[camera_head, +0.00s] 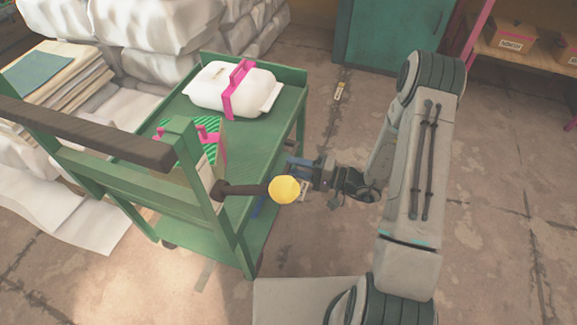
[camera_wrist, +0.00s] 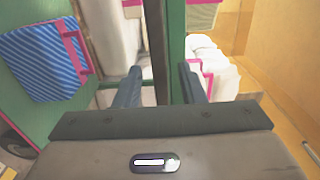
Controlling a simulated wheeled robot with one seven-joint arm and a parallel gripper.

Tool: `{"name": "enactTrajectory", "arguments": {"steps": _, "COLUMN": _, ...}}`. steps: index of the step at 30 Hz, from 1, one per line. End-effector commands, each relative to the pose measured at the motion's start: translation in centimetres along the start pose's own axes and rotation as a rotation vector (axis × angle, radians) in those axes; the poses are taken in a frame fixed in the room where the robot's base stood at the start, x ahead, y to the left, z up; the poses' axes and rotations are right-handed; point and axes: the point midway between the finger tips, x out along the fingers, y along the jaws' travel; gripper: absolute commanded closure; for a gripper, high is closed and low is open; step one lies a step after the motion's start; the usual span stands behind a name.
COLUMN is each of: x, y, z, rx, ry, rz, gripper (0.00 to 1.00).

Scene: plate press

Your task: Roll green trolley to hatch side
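The green trolley (camera_head: 255,140) stands left of my arm, with a dark push bar (camera_head: 90,132) at its near end. A short dark lever (camera_head: 242,189) with a yellow knob (camera_head: 284,190) sticks out from its near corner post. My gripper (camera_head: 298,169) is beside the trolley, just behind the knob in the head view. In the wrist view my gripper (camera_wrist: 160,85) has its fingers apart. A dark upright bar (camera_wrist: 155,45) and a green post (camera_wrist: 177,45) show between them, with no clear contact. The fingertips are partly unclear in the head view.
A white container (camera_head: 207,92) with a pink strap and a green-striped item (camera_head: 207,129) ride on the trolley. White wrapped bundles (camera_head: 150,30) crowd its far left side. A teal cabinet (camera_head: 385,35) and shelf boxes (camera_head: 513,37) stand behind. Floor right of my arm is clear.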

Motion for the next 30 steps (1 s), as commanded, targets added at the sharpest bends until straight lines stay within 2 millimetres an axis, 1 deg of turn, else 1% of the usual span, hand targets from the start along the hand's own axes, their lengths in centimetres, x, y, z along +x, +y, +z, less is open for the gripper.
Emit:
{"name": "enactTrajectory", "arguments": {"steps": 1, "x": 0.7, "y": 0.1, "z": 0.0, "rx": -0.001, "ry": -0.002, "rz": 0.0, "gripper": 0.64}}
{"name": "enactTrajectory", "arguments": {"steps": 3, "x": 1.4, "y": 0.1, "z": 0.0, "rx": -0.001, "ry": -0.001, "rz": 0.0, "gripper": 0.64}}
{"name": "enactTrajectory", "arguments": {"steps": 6, "x": 2.1, "y": 0.0, "z": 0.0, "rx": -0.001, "ry": -0.001, "rz": 0.0, "gripper": 0.64}}
{"name": "enactTrajectory", "arguments": {"steps": 16, "x": 2.4, "y": 0.0, "z": 0.0, "rx": -0.001, "ry": 0.001, "rz": 0.0, "gripper": 0.64}}
{"name": "enactTrajectory", "arguments": {"steps": 17, "x": 2.4, "y": 0.0, "z": 0.0, "rx": -0.001, "ry": 0.001, "rz": 0.0, "gripper": 0.72}}
{"name": "enactTrajectory", "arguments": {"steps": 18, "x": 2.4, "y": 0.0, "z": 0.0, "rx": -0.001, "ry": 0.001, "rz": 0.0, "gripper": 0.83}}
{"name": "enactTrajectory", "arguments": {"steps": 20, "x": 2.4, "y": 0.0, "z": 0.0, "rx": 0.0, "ry": 0.0, "rz": 0.0, "gripper": 1.0}}
{"name": "enactTrajectory", "arguments": {"steps": 26, "x": 2.4, "y": 0.0, "z": -0.1, "rx": -0.001, "ry": 0.0, "rz": 0.0, "gripper": 1.0}}
{"name": "enactTrajectory", "arguments": {"steps": 30, "x": 2.7, "y": 0.1, "z": -0.6, "rx": -0.002, "ry": -0.007, "rz": 0.0, "gripper": 1.0}}
